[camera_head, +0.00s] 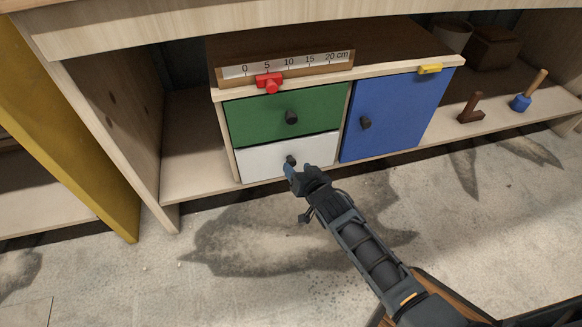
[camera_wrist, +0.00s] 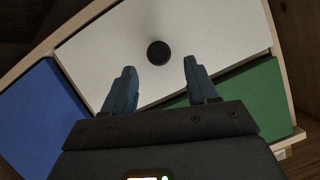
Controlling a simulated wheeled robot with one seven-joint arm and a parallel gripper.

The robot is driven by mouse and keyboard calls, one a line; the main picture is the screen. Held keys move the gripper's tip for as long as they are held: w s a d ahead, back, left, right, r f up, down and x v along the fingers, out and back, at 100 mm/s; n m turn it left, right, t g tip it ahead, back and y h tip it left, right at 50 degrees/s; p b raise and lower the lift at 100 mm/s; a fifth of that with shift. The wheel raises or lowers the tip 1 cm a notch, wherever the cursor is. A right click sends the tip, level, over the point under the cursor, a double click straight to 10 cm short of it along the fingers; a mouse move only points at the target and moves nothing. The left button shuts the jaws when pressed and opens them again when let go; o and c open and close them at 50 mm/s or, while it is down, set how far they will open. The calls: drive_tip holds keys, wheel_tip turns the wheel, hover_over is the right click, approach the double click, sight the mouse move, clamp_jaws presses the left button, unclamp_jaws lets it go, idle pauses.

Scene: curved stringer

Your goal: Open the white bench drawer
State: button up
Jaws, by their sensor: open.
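The white drawer (camera_head: 262,163) is the lower left front of the small cabinet, under a green drawer, and looks shut. It has a round black knob (camera_head: 291,159). In the wrist view the white drawer (camera_wrist: 215,35) fills the upper middle, and its knob (camera_wrist: 159,52) lies just beyond the fingertips, roughly midway between them. My gripper (camera_wrist: 160,65) is open and empty. In the head view my gripper (camera_head: 293,170) is right at the knob and partly covers the drawer's right end. Whether a finger touches the knob cannot be told.
The green drawer (camera_head: 318,108) with a black knob is above, and a blue door (camera_head: 396,122) is to the right. A ruler (camera_head: 285,65) with a red slider (camera_head: 270,82) stands on top. A blue-headed mallet (camera_head: 524,100) is on the right shelf. The floor in front is clear.

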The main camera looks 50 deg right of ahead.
sight(293, 163)
drive_tip(key=shift+b+x, duration=0.5)
drive_tip(key=shift+x, duration=1.65)
clamp_jaws()
